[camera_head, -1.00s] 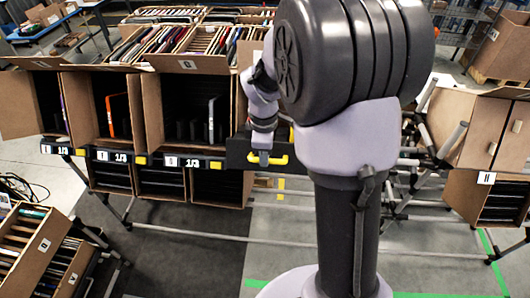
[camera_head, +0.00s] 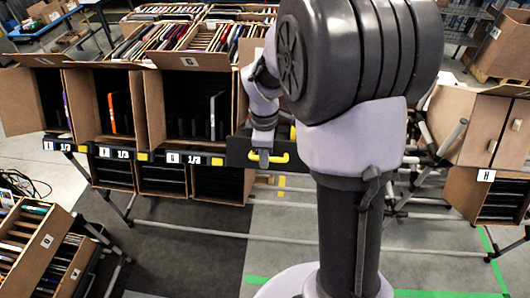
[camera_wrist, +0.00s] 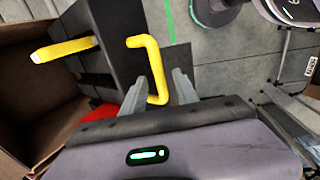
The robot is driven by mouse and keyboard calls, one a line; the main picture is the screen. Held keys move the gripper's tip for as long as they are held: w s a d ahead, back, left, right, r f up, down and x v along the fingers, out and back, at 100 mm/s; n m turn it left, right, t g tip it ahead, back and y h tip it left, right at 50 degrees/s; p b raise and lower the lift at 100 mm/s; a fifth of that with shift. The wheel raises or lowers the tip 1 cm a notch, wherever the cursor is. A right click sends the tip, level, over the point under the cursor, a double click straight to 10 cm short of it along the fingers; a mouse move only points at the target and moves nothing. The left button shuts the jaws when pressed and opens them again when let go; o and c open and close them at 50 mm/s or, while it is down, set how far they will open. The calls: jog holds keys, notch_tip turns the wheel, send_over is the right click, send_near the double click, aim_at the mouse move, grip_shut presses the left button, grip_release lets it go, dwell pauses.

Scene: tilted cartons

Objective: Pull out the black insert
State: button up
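The black insert (camera_wrist: 108,45) is a dark box-like piece in the wrist view, with a yellow bar handle (camera_wrist: 151,62) on its face. In the head view it shows beside the right edge of the middle carton, with its yellow handle (camera_head: 268,157) low in front. My gripper (camera_wrist: 160,92) has its two grey fingers apart, one on each side of the handle's lower end. Gaps show between fingers and handle, and I see no firm contact. In the head view my wrist (camera_head: 264,120) hangs just above the handle; the fingertips are hard to make out.
Open tilted cartons with dark interiors (camera_head: 185,95) stand at left along a label rail (camera_head: 180,159). A second yellow handle (camera_wrist: 65,48) lies left of the first. Grey floor (camera_head: 200,260) in front is clear.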

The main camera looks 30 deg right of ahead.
notch_tip(320, 180, up, 17)
jog(key=s+p, duration=0.1)
jog(key=p, duration=0.1)
jog(key=shift+s+a+r, duration=0.15)
jog(key=shift+a+r, duration=0.05)
jog(key=shift+a, duration=0.2)
jog(key=s+a+f+m+t+y+b, duration=0.1)
jog(key=s+a+f+m+b, duration=0.3)
jog(key=f+b, duration=0.6)
jog(key=s+a+f+m+t+b, duration=0.2)
jog(key=s+a+f+m+b, duration=0.3)
jog(key=f+b, duration=0.5)
jog(key=s+a+f+m+t+y+b, duration=0.1)
jog(key=s+a+f+m+t+b, duration=0.1)
jog(key=s+a+f+m+b, duration=0.2)
jog(key=s+f+m+b, duration=0.2)
jog(key=s+f+b, duration=0.2)
jog(key=f+b, duration=0.2)
jog(key=shift+s+a+f+m+y, duration=0.2)
jog(key=shift+s+f+m+y, duration=0.15)
jog(key=shift+f+m, duration=0.1)
